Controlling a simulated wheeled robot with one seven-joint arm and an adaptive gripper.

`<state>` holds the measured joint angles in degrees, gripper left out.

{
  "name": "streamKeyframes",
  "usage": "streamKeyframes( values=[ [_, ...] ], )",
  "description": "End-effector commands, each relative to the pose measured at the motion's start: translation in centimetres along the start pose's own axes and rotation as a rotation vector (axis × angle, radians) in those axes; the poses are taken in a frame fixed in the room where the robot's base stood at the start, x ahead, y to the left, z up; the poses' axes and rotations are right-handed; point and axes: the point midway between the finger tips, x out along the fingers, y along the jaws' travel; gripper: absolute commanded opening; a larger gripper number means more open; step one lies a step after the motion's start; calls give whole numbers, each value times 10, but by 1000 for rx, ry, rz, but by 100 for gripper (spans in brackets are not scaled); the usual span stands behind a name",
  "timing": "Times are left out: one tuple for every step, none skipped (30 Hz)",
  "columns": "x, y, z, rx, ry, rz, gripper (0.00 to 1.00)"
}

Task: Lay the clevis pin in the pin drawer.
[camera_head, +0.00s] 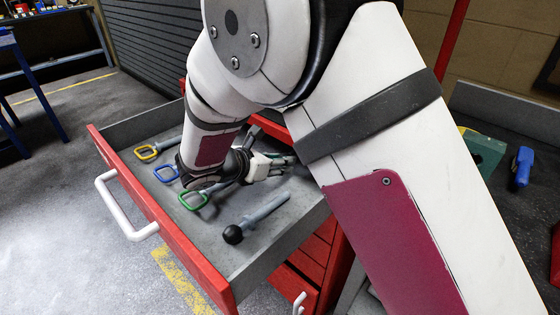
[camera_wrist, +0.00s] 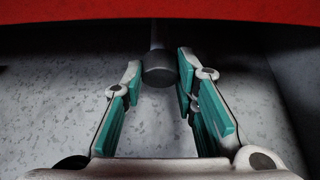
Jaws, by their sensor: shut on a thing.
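The open pin drawer (camera_head: 140,190) has a red front and a grey floor. My gripper (camera_head: 284,160) is low inside the drawer, toward its back. In the wrist view my gripper (camera_wrist: 160,72) has its teal-padded fingers closed on the dark round head of the clevis pin (camera_wrist: 158,72). A grey shank runs up from the head, away from the camera. The grey drawer floor lies just beneath; I cannot tell whether the pin touches it. In the head view the held pin is hidden or too small to make out.
In the drawer lie pins with a yellow loop (camera_head: 146,153), a blue loop (camera_head: 166,174) and a green loop (camera_head: 193,201), and a black-knobbed pin (camera_head: 255,217). A white handle (camera_head: 120,210) is on the drawer front. A red edge (camera_wrist: 160,10) crosses above the fingers.

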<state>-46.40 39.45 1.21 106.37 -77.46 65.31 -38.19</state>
Motion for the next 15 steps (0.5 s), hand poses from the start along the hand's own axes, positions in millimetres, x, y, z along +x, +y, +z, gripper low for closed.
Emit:
streamKeyframes(
  values=[
    [0, 0, 3, 4, -4, -1, 0],
    [0, 0, 3, 4, -4, -1, 0],
    [0, 0, 3, 4, -4, -1, 0],
    [0, 0, 3, 4, -4, -1, 0],
    [0, 0, 3, 4, -3, -1, 0],
    [0, 0, 2, 4, -3, -1, 0],
    [1, 0, 1, 4, -3, -1, 0],
    [1, 0, 0, 4, -3, -1, 0],
    [2, 0, -1, 4, -3, -1, 0],
    [2, 0, -1, 4, -3, -1, 0],
    [2, 0, -2, 4, -3, -1, 0],
    [3, 0, -3, 4, -3, -1, 0],
    [3, 0, -4, 4, -3, -1, 0],
    [4, 0, -4, 4, -3, -1, 0],
    [4, 0, -5, 4, -3, -1, 0]
  ],
)
